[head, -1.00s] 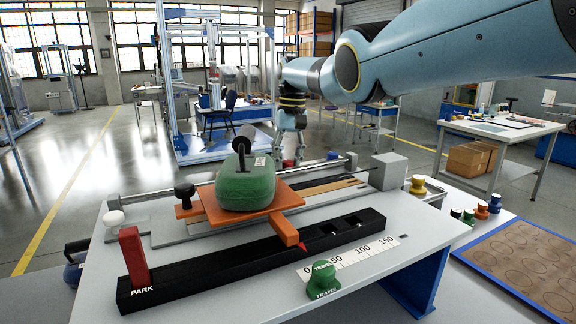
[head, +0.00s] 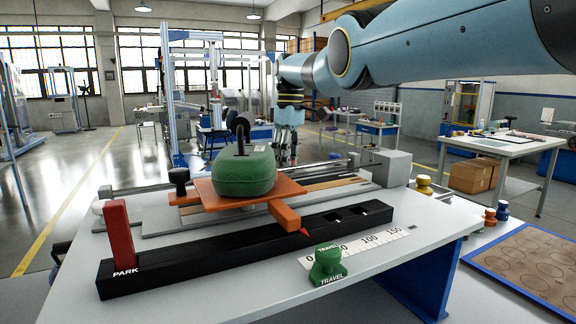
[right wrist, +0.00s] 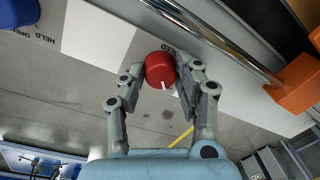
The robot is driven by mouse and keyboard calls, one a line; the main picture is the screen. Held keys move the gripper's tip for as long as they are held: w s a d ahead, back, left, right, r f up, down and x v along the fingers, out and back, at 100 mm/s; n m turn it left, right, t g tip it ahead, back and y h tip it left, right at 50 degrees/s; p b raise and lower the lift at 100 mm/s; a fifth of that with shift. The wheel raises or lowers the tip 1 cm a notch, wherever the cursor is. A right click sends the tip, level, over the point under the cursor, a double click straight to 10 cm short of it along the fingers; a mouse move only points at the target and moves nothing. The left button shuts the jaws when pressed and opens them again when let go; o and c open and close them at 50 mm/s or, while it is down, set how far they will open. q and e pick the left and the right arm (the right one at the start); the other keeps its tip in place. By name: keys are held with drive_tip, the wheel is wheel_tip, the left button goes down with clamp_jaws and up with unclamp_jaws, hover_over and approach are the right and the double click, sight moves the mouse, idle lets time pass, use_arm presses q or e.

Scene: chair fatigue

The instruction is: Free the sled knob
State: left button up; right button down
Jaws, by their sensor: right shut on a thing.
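A red knob (right wrist: 160,70) with a white pointer mark stands beside partly hidden lettering in the right wrist view. My right gripper (right wrist: 162,82) is shut on it, one finger on each side. In the head view my right gripper (head: 286,155) hangs down behind the bench, its tips partly hidden by the fixture. The orange sled plate (head: 228,203) carries a green block (head: 242,174) with a black handle. Its orange arm (head: 284,215) has a red pointer near the 0 of the scale. A black knob (head: 179,177) stands at the sled's left. My left gripper is out of view.
A black slotted rail (head: 225,245) runs along the bench front, with a red upright piece (head: 118,232) at PARK. A green TRAVEL knob (head: 327,264) stands in front of the scale. A grey block (head: 392,167) ends the steel rod. A blue knob (right wrist: 15,12) shows in the wrist view.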

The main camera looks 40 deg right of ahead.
drive_tip(key=c, duration=2.1)
unclamp_jaws()
drive_tip(key=shift+r+n, duration=0.1)
drive_tip(key=shift+n, duration=0.2)
drive_tip(key=shift+o, duration=0.2)
drive_tip(key=o, duration=1.1)
